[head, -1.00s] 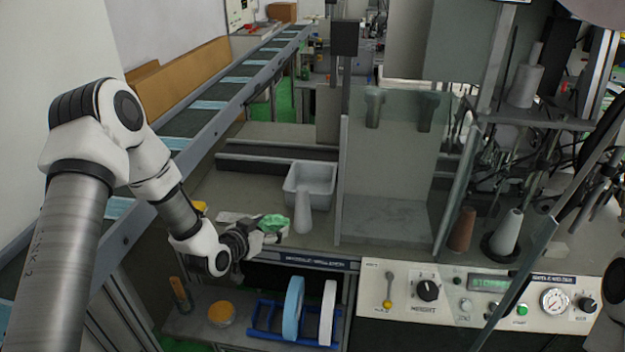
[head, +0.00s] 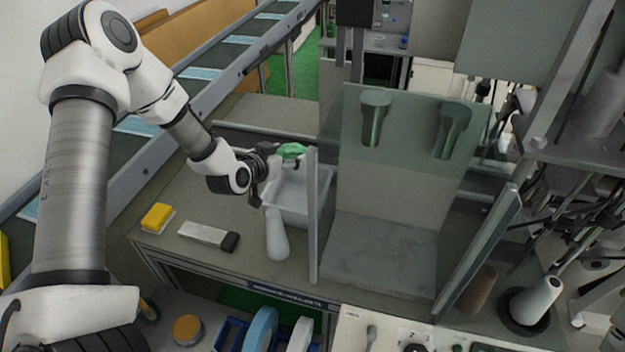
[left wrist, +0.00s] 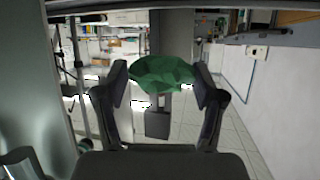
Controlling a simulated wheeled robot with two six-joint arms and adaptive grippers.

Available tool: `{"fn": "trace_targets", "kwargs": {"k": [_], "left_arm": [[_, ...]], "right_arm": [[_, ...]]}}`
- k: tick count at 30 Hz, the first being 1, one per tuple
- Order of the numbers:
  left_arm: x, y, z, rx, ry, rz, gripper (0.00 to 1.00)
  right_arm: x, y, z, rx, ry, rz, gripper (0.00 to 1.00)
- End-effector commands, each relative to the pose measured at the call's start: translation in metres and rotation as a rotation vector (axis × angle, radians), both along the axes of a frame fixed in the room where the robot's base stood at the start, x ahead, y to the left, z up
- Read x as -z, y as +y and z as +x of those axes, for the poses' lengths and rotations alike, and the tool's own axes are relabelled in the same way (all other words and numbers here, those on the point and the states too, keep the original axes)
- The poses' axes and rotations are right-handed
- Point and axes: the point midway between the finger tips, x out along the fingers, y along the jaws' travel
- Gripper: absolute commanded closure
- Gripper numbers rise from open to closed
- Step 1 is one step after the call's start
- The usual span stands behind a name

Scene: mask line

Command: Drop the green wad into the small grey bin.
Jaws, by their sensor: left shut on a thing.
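The green wad (head: 292,150) is a crumpled, faceted lump. My left gripper (head: 277,164) is shut on it and holds it up at the back of the small grey bin (head: 297,208), over or near its rim; the exact height is hard to tell. In the left wrist view the wad (left wrist: 165,74) sits between the two fingertips of the left gripper (left wrist: 160,82). The bin is an open light grey tub on the bench, its inside partly visible. My right gripper cannot be made out.
A post (head: 312,215) and a clear panel (head: 375,130) rise close to the bin's right. A yellow sponge (head: 157,217) and a white-and-black block (head: 207,236) lie on the bench at left. The conveyor (head: 235,62) runs behind.

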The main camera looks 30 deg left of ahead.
Motion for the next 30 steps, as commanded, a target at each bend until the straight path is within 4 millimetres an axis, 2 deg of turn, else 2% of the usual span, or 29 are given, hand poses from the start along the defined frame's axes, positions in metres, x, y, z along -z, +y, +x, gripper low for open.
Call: {"fn": "trace_targets", "kwargs": {"k": [12, 22, 24, 25, 30], "left_arm": [[0.055, 0.0, -0.001, 0.0, 0.001, -0.001, 0.44], [0.058, 0.0, -0.001, 0.0, 0.0, 0.0, 0.44], [0.058, 0.0, -0.001, 0.0, 0.0, 0.0, 0.13], [0.058, 0.0, -0.001, 0.0, 0.0, 0.0, 0.02], [0.058, 0.0, -0.001, 0.0, 0.0, 0.0, 0.01]], "right_arm": [[0.048, 0.0, -0.002, 0.0, 0.003, 0.0, 1.0], [0.05, 0.0, -0.002, 0.0, 0.002, 0.0, 1.0], [0.05, 0.0, -0.002, 0.0, 0.002, 0.0, 1.0], [0.05, 0.0, -0.002, 0.0, 0.002, 0.0, 1.0], [0.05, 0.0, -0.002, 0.0, 0.002, 0.0, 1.0]]}}
